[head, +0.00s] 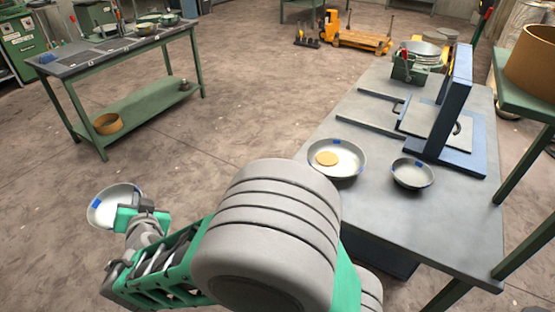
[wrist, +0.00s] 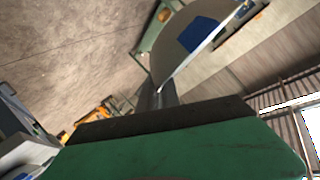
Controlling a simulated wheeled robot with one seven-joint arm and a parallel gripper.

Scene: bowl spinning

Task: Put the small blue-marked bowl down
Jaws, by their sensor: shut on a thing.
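My gripper (head: 132,214) is shut on the rim of a grey metal bowl with blue marks (head: 103,207), at the lower left of the head view. The bowl is held tilted in the air over the floor, away from both tables. In the wrist view part of this bowl (wrist: 172,55) shows with a blue patch, beyond the green gripper body (wrist: 180,150). Another small bowl with blue marks (head: 413,174) stands on the grey table at the right. A larger blue-marked bowl (head: 350,160) beside it holds a round yellow-orange disc (head: 327,158).
The grey table (head: 440,235) is bare along its front right. A blue upright frame (head: 452,100) and a stack of bowls (head: 420,52) stand farther back on it. A green workbench (head: 125,45) is at the far left. Open floor (head: 235,110) lies between.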

